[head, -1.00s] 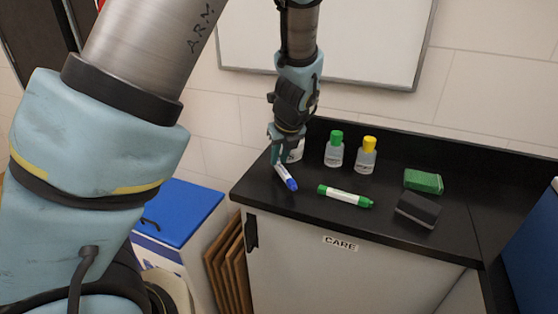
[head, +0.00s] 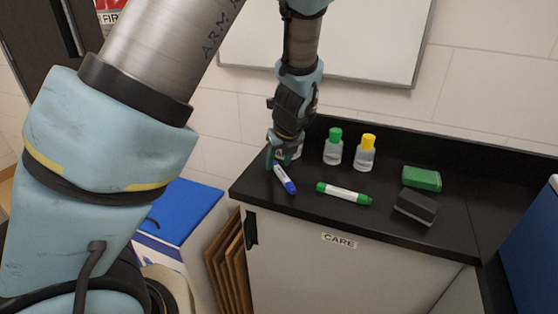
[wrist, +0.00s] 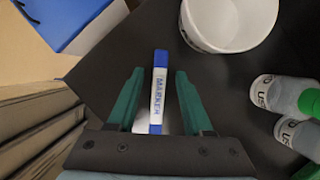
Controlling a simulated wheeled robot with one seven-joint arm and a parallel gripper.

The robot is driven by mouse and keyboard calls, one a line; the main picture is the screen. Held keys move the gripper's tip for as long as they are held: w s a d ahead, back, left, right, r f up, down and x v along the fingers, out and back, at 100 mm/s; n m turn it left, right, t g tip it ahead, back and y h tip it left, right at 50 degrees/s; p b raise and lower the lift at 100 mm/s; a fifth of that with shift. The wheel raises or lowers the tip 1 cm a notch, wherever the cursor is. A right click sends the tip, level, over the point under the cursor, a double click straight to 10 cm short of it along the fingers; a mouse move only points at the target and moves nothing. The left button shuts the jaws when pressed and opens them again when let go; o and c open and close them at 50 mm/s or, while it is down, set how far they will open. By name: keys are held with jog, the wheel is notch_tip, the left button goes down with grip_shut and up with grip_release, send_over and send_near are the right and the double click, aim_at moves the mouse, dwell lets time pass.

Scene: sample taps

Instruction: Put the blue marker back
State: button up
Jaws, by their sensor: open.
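The blue marker (head: 286,182) lies on the black counter top (head: 315,212) near its left end. In the wrist view the marker (wrist: 158,95), with a white label and blue ends, lies lengthwise between my two green fingers. My gripper (wrist: 160,74) is open, with a gap on each side of the marker. In the head view my gripper (head: 277,164) points down at the marker's far end. A white round cup (wrist: 225,35) stands open just beyond the marker; in the head view my gripper mostly hides it.
A green marker (head: 343,193) lies to the right. A green-capped bottle (head: 333,150) and a yellow-capped bottle (head: 365,155) stand behind it. A green block (head: 422,179) and a dark eraser (head: 416,207) lie farther right. A blue-lidded bin (head: 185,212) is left of the counter.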

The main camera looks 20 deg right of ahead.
aim_at(286, 179)
jog(key=shift+r, duration=0.1)
jog(key=b+v, duration=0.2)
jog(key=v, duration=1)
jog(key=s+a+f+n+g, duration=0.1)
jog(key=a+f+n, duration=0.1)
jog(key=a+n, duration=1.3)
jog(key=s+a+f+n+g, duration=0.1)
jog(key=a+f+n+g, duration=0.1)
jog(key=a+n, duration=1.3)
jog(key=n, duration=0.4)
jog(key=shift+a+f+n, duration=0.15)
jog(key=shift+f+n, duration=0.05)
jog(key=shift+n, duration=0.1)
